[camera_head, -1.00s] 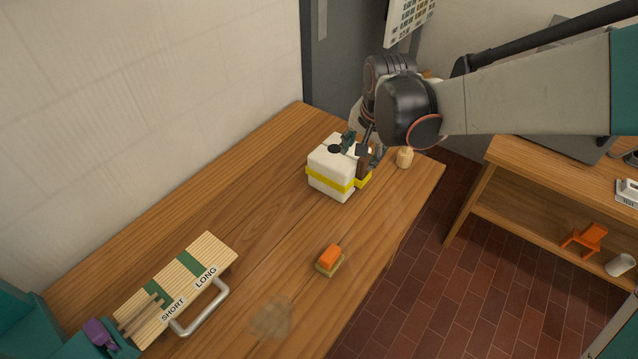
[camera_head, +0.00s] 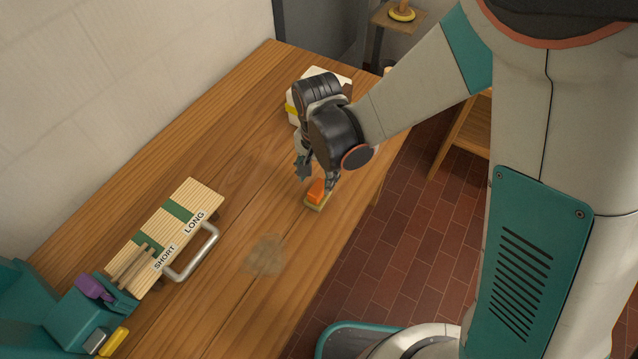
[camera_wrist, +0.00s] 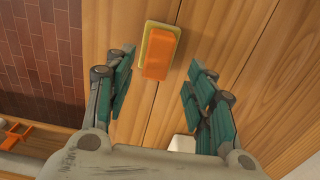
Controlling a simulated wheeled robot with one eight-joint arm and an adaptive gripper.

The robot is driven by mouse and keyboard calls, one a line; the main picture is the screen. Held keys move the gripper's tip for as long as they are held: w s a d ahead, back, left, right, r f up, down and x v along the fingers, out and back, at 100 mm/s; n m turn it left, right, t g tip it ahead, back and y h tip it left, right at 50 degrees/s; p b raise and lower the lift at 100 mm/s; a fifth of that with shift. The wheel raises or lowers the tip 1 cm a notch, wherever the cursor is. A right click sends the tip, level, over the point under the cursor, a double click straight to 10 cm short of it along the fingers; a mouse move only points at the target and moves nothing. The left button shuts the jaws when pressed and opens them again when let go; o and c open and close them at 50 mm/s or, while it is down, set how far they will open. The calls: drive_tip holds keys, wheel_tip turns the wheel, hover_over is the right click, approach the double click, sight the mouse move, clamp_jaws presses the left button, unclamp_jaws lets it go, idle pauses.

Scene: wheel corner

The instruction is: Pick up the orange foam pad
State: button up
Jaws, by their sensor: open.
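The orange foam pad (camera_head: 316,190) lies on top of a yellowish block (camera_head: 315,207) on the wooden table, near its right edge. In the wrist view the orange pad (camera_wrist: 162,56) sits beyond the fingertips, roughly midway between them, with the yellow block (camera_wrist: 146,38) showing along its left and top edges. My gripper (camera_wrist: 158,75) is open and empty, its teal fingers spread on either side. In the head view my gripper (camera_head: 318,172) is just above and behind the pad, and partly hides the area around it.
A slatted board (camera_head: 165,235) marked SHORT and LONG, with sticks and a metal handle, lies at left. A purple item (camera_head: 95,287) sits near the teal corner. A white box (camera_head: 292,112) with a yellow band stands behind my arm. A brownish smudge (camera_head: 267,256) marks the table.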

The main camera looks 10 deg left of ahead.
sight(318, 187)
drive_tip(key=shift+s+f+b, duration=0.15)
drive_tip(key=shift+f+b, duration=0.5)
drive_tip(key=shift+f, duration=0.75)
drive_tip(key=shift+s+f+b, duration=0.15)
drive_tip(key=shift+f+b, duration=0.45)
drive_tip(key=shift+f, duration=0.75)
drive_tip(key=shift+d, duration=0.1)
drive_tip(key=shift+r, duration=0.1)
drive_tip(key=shift+c, duration=0.6)
drive_tip(key=c, duration=1)
